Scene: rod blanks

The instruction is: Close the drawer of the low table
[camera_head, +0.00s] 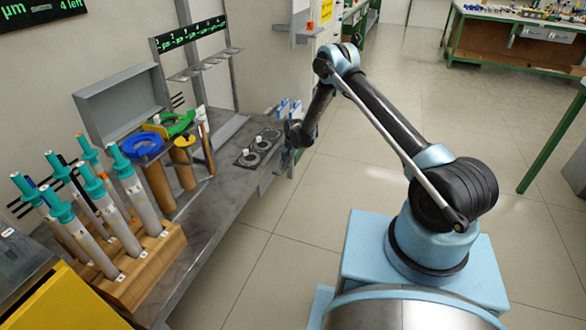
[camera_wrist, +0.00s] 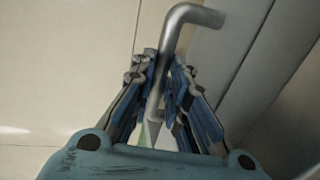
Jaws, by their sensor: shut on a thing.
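The low table (camera_head: 212,215) is a grey metal-topped bench along the left wall in the head view. In the wrist view, a bent metal bar handle (camera_wrist: 173,32) stands off a flat grey panel (camera_wrist: 232,50), which looks like the drawer front. My gripper (camera_wrist: 163,72) is shut on this handle, with a finger on each side of the bar. In the head view my arm reaches to the bench's right edge, and its wrist (camera_head: 298,134) hides most of the handle area. How far the drawer stands open cannot be told.
The bench holds a wooden block (camera_head: 150,262) with several teal-topped tools, a blue ring (camera_head: 143,144), a green piece (camera_head: 176,124) and small round parts (camera_head: 262,145). A yellow cabinet (camera_head: 60,305) stands front left.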

